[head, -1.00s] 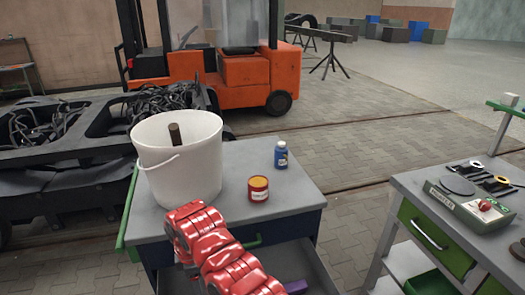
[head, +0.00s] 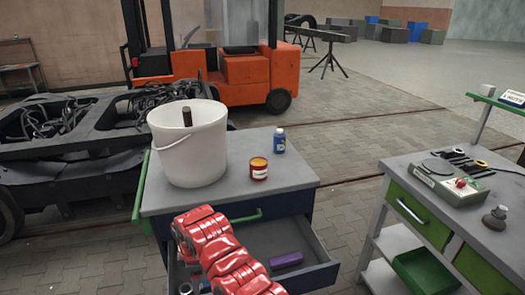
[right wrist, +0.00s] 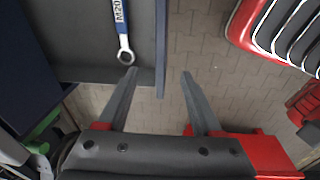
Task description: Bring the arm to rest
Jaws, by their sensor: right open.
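My right gripper (right wrist: 160,74) is open and empty in the right wrist view. Its two grey fingers are apart, near the drawer's rim and the paved floor. A red jointed arm of mine (head: 222,250) rises in front of the workbench (head: 225,180) in the head view; its gripper cannot be made out there. The bench's open drawer (head: 322,272) lies beyond and beside that arm and holds a purple block (head: 286,259). A blue-handled wrench marked M20 (right wrist: 122,30) lies in the drawer in the right wrist view. My left gripper is not in view.
A white bucket (head: 188,150) with a dark rod, a red-yellow tin (head: 258,169) and a blue bottle (head: 279,141) stand on the bench. A second bench (head: 440,200) with a scale is at right. Paved floor lies between the benches.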

